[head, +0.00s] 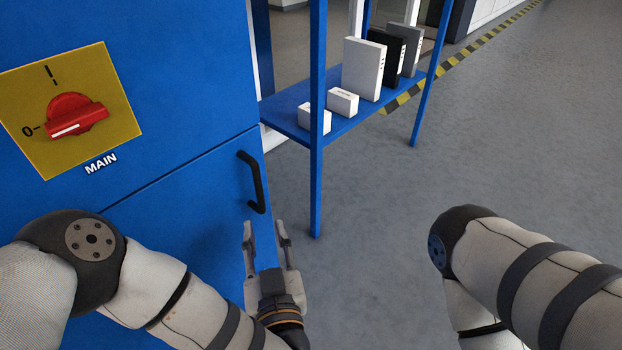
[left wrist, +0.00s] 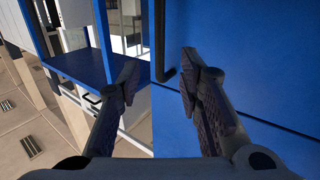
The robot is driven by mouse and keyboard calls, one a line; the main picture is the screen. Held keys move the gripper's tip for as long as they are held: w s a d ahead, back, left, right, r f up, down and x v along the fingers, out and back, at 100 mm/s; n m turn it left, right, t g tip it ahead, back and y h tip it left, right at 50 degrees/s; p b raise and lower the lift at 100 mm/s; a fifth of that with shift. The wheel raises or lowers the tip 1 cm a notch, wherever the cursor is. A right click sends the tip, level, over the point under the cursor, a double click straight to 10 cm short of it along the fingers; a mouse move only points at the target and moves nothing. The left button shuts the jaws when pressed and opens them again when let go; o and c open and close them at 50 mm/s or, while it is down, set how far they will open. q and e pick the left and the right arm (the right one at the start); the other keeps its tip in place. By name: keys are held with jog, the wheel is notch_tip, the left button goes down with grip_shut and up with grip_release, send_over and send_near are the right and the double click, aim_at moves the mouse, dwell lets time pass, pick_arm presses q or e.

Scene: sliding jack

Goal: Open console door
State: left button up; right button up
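The blue console door (head: 190,205) is at the left in the head view, below a seam line, and looks shut. Its black handle (head: 253,182) is near the door's right edge. My left gripper (head: 264,228) is open and empty, just below the handle, apart from it. In the left wrist view the handle (left wrist: 159,45) shows beyond and between the open fingers of the gripper (left wrist: 158,70), in front of the blue door (left wrist: 235,70). My right arm shows at the right in the head view, but its gripper is out of sight.
A red rotary switch (head: 74,115) sits on a yellow plate (head: 115,92) marked MAIN above the door. A blue shelf (head: 350,122) right of the console carries white, black and grey boxes. The grey floor (head: 480,140) to the right is clear.

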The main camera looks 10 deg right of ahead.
aim_at(259, 187)
pick_arm(q)
jog(key=w, duration=0.3)
jog(key=w+b, duration=0.1)
jog(key=w, duration=0.3)
jog(key=w+b, duration=0.1)
jog(key=w, duration=0.3)
jog(key=shift+a+r, duration=0.15)
jog(key=shift+r, duration=0.25)
jog(key=shift+w+r, duration=0.1)
jog(key=shift+w, duration=0.55)
grip_shut()
pick_arm(e)
jog(key=shift+x, duration=1.05)
